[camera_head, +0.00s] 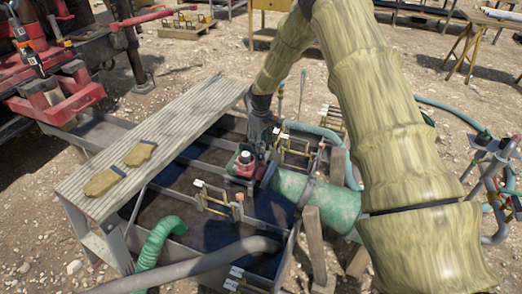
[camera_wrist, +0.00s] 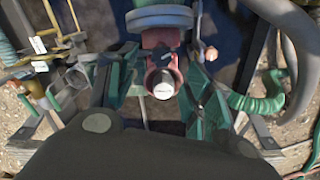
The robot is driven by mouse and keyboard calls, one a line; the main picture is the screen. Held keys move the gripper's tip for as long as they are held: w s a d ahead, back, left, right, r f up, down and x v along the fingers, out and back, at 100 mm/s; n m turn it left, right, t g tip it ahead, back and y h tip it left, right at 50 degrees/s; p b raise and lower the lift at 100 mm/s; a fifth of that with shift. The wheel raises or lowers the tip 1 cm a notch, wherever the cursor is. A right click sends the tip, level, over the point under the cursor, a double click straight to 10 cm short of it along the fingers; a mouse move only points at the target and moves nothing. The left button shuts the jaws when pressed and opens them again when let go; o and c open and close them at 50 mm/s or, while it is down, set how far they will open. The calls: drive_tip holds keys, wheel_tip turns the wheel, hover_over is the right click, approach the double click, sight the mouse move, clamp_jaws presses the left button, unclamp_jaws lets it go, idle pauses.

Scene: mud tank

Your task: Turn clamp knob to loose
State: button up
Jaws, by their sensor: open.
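A red part with a pale round end, which looks like the clamp knob (camera_wrist: 163,84), sits in the middle of the wrist view. Its red body (camera_head: 245,158) also shows in the head view, by the end of a green pipe (camera_head: 318,203) on the mud tank (camera_head: 290,262). My gripper (camera_wrist: 160,72) is open, with a green finger on either side of the red part. Gaps seem to show beside it, but I cannot tell whether either finger touches it. In the head view my gripper (camera_head: 258,130) comes down from above and hides part of the fitting.
A grey plank walkway (camera_head: 180,125) with a pair of tan gloves (camera_head: 104,181) lies along the tank's left side. Yellow-handled valves (camera_head: 215,200) stand close to the fitting. A green hose (camera_head: 155,245) and a grey hose (camera_head: 200,264) cross the near side.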

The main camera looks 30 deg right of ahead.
sight(261, 154)
wheel_tip(261, 154, up, 6)
drive_tip(key=shift+f, duration=0.15)
idle(0.4)
wheel_tip(261, 154, down, 12)
drive_tip(key=m+b, duration=0.6)
drive_tip(key=m, duration=0.5)
drive_tip(key=shift+c, duration=0.3)
drive_tip(key=c, duration=0.9)
drive_tip(key=shift+c, duration=0.2)
